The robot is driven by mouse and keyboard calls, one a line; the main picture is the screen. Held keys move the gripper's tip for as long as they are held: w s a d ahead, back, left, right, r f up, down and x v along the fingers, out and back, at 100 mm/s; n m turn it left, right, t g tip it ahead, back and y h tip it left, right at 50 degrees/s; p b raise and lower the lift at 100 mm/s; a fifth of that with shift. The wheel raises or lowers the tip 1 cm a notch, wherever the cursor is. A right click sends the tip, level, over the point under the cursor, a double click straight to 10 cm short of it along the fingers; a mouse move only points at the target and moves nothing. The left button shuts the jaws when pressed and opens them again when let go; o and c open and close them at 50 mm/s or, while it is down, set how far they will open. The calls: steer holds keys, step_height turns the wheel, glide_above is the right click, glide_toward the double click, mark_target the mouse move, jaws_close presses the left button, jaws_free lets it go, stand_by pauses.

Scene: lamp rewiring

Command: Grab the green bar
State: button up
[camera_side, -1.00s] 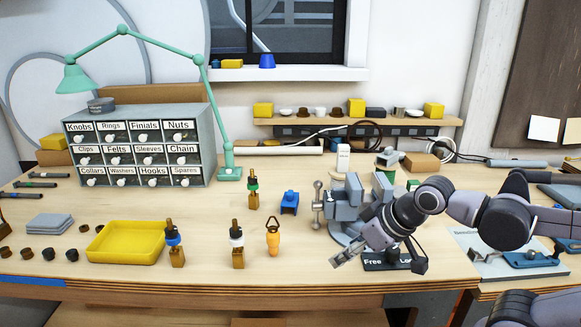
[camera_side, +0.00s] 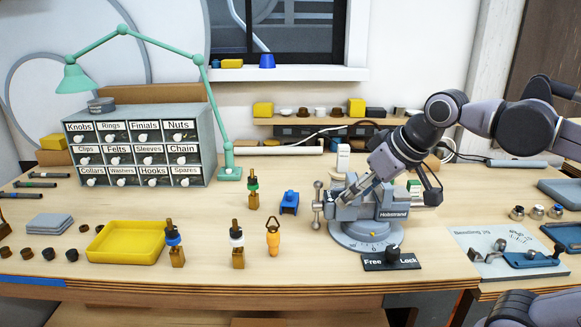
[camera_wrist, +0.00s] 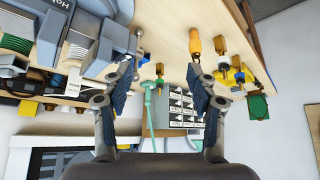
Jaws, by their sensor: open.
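A green block with white on it (camera_side: 414,186) stands just behind the right end of the grey vise (camera_side: 375,212); I cannot tell whether it is the green bar. It seems to show in the wrist view (camera_wrist: 15,43) at the upper left, beside the vise (camera_wrist: 75,45). My gripper (camera_side: 348,197) is over the vise's left part in the side view, pointing down and left. In the wrist view my gripper (camera_wrist: 163,72) has its two fingers wide apart with nothing between them. A green square piece (camera_wrist: 258,107) also shows at the right there.
A socket with a green band (camera_side: 253,187), a blue block (camera_side: 289,203) and an orange piece (camera_side: 273,238) stand left of the vise. A Free/Lock switch plate (camera_side: 392,260) is in front. A yellow tray (camera_side: 103,256) sits further left.

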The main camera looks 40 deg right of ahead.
steer(key=d+m+g, duration=0.1)
steer(key=d+m, duration=0.1)
steer(key=d, duration=0.5)
steer(key=w+d+m+h, duration=0.1)
steer(key=d, duration=0.6)
steer(key=w+d+m+g+h, duration=0.1)
steer(key=d+m, duration=0.1)
steer(key=d, duration=0.5)
steer(key=shift+r+m+g, duration=0.3)
steer(key=shift+r, duration=0.1)
steer(key=s+d+f+m+g, duration=0.1)
steer(key=s+d+m, duration=0.15)
steer(key=d, duration=0.85)
glide_toward(413, 192)
steer(key=d, duration=0.1)
steer(key=shift+h, duration=0.4)
steer(key=shift+a+x, duration=0.15)
steer(key=shift+x, duration=2.6)
steer(key=shift+a+x, duration=0.1)
steer(key=shift+x, duration=2.6)
steer(key=shift+w, duration=0.2)
jaws_close()
